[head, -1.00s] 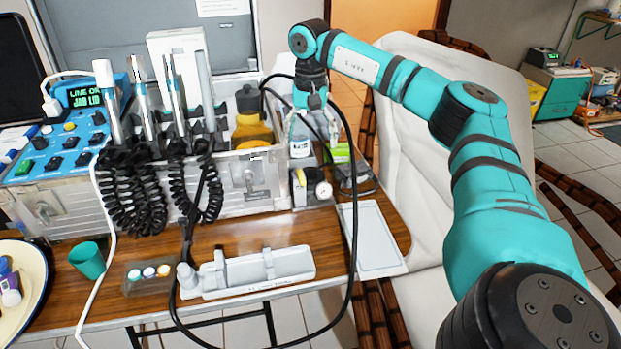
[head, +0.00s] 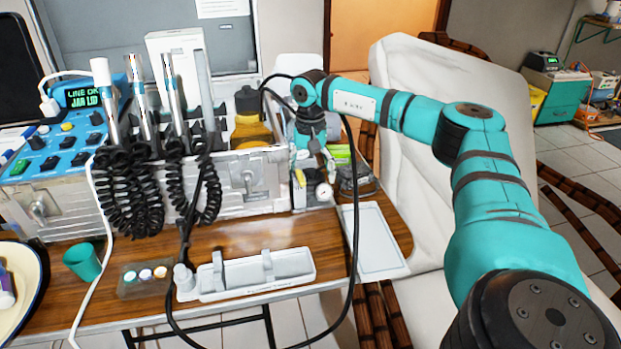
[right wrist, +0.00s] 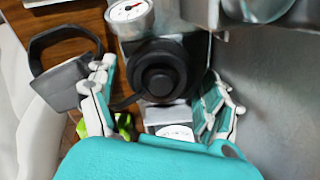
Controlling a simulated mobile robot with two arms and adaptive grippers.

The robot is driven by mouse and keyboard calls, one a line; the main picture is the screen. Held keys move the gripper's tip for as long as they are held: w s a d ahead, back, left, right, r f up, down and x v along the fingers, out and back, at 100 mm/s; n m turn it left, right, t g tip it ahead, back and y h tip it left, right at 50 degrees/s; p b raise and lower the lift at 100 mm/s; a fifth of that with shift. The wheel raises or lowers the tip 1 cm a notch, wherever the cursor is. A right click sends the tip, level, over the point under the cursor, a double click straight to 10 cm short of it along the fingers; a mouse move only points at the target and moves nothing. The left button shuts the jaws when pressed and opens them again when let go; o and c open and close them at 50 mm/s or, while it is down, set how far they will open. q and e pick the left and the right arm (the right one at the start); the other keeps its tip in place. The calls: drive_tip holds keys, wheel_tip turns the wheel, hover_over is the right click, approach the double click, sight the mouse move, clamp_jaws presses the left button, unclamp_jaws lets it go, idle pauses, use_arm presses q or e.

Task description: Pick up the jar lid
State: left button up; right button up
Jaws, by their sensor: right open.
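My right gripper (head: 312,160) points down over the narrow space between the metal case and the green box. In the right wrist view, its two teal and white fingers (right wrist: 160,85) stand wide apart with nothing gripped. A white piece with faint grey print (right wrist: 175,131) shows low between the fingers, partly hidden by my gripper's body. It may be the jar or its lid; I cannot tell which. In the head view my gripper hides the jar's place. My left gripper is not in view.
A device with a black round knob (right wrist: 158,78) and a gauge (head: 324,191) stands close in front of the fingers. The metal case (head: 252,178) walls one side. A green box (head: 341,153) is at the other side. A black hose (head: 354,220) loops nearby. The grey tray (head: 372,240) is empty.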

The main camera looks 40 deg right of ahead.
sight(310, 170)
drive_tip(key=c, duration=0.9)
drive_tip(key=shift+r, duration=0.1)
drive_tip(key=shift+r, duration=0.6)
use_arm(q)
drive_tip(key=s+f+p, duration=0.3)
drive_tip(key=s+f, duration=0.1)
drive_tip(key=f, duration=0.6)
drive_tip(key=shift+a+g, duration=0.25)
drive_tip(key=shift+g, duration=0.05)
use_arm(e)
drive_tip(key=shift+r, duration=8.3)
